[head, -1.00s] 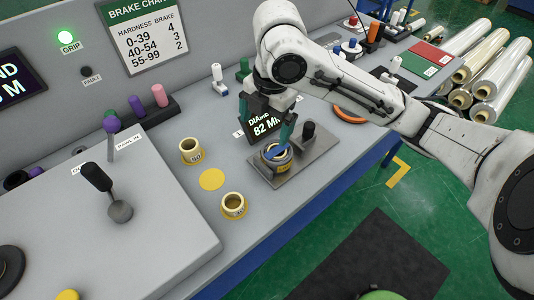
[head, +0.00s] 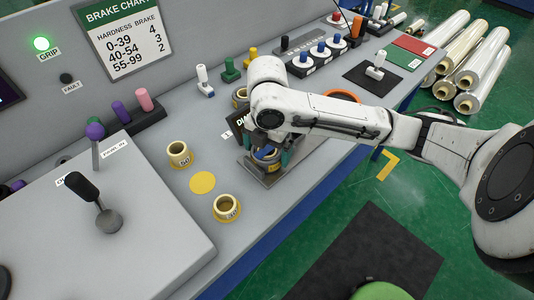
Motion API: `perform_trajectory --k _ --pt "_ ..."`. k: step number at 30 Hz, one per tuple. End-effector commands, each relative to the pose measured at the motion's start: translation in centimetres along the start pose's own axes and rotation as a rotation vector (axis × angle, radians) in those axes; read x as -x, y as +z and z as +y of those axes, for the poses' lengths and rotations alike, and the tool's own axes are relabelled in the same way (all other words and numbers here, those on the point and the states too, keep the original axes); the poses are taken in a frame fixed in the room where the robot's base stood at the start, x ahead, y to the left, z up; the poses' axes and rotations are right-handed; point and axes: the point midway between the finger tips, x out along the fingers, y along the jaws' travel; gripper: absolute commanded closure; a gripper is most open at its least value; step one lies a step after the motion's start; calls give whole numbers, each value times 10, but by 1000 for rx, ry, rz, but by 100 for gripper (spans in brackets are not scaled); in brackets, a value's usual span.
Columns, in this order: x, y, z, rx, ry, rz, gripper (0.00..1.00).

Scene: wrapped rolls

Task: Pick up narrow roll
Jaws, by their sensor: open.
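A short, squat roll with a yellow label and a blue top (head: 266,163) sits on the grey gauge plate (head: 279,176); I take it for the narrow roll. My gripper (head: 267,151) is open, pointing down, with teal fingers on either side of this roll. My arm hides part of the roll and the plate, and I cannot tell whether the fingers touch it. Two yellow ring-shaped pieces, one at the back (head: 179,154) and one at the front (head: 227,208), stand left of the plate.
A flat yellow disc (head: 202,183) lies between the ring-shaped pieces. The sloped console with a purple-knobbed lever (head: 95,131) and a black-knobbed lever (head: 83,188) is at left. An orange ring (head: 342,96) lies behind my arm. Clear wrapped rolls (head: 474,62) lie on the floor.

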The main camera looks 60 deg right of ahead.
Motion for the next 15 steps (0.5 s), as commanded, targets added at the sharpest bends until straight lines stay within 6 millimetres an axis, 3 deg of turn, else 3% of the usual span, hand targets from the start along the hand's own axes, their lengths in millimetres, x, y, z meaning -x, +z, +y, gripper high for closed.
perform_trajectory --k 3,10,15 --pt "-9 0 0 0 -1 1 0" --pt "-10 0 0 1 0 0 0" --pt "-10 0 0 1 0 0 15"
